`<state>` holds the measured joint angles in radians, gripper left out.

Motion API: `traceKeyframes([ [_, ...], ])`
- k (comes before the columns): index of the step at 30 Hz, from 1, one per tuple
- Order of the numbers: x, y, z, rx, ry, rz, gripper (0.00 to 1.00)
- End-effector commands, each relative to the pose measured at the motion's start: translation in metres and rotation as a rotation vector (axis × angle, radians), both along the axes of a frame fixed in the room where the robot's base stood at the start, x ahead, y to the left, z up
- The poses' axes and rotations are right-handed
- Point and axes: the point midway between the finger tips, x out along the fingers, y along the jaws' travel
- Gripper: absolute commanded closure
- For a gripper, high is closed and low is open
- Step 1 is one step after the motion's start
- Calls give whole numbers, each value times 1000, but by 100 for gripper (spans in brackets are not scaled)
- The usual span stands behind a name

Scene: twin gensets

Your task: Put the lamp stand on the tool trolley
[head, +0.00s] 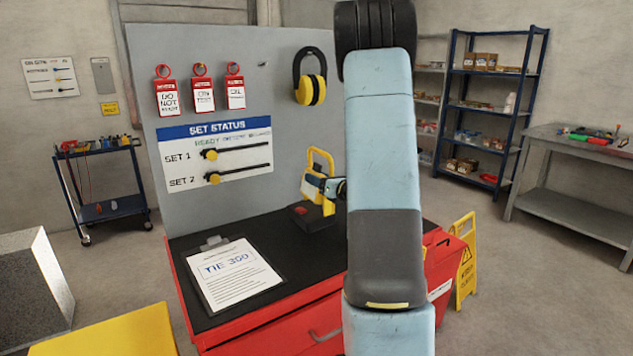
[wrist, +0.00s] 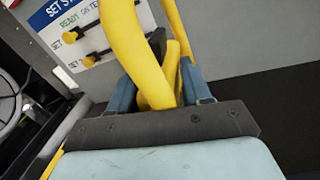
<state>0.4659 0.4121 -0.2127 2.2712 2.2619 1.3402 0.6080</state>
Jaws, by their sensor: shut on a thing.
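The lamp stand (head: 329,207) is a yellow looped frame with a dark base, over the black top of the red cabinet in the head view. My gripper (head: 328,187) reaches it from the right, partly behind my own arm. In the wrist view the yellow tubing of the lamp stand (wrist: 125,45) fills the space between the blue fingers of my gripper (wrist: 165,85), which is shut on it. I cannot tell whether the base touches the cabinet top. The tool trolley (head: 103,210), dark blue with wheels, stands at the far left with small tools on its upper shelf.
The red cabinet (head: 265,335) carries a clipboard (head: 235,278) and a grey status board (head: 225,90) with tags and ear defenders (head: 310,90). A yellow floor sign (head: 466,262) stands at right, near a grey workbench (head: 570,205). A grey block (head: 35,285) and yellow surface (head: 115,335) lie front left.

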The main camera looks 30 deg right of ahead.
Motion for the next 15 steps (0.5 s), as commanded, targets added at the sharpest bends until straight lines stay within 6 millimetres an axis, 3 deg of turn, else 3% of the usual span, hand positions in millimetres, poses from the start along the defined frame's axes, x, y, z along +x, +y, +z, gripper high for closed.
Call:
traceKeyframes([
  [15, 0, 0, -32, 1, -3, 0, 100],
])
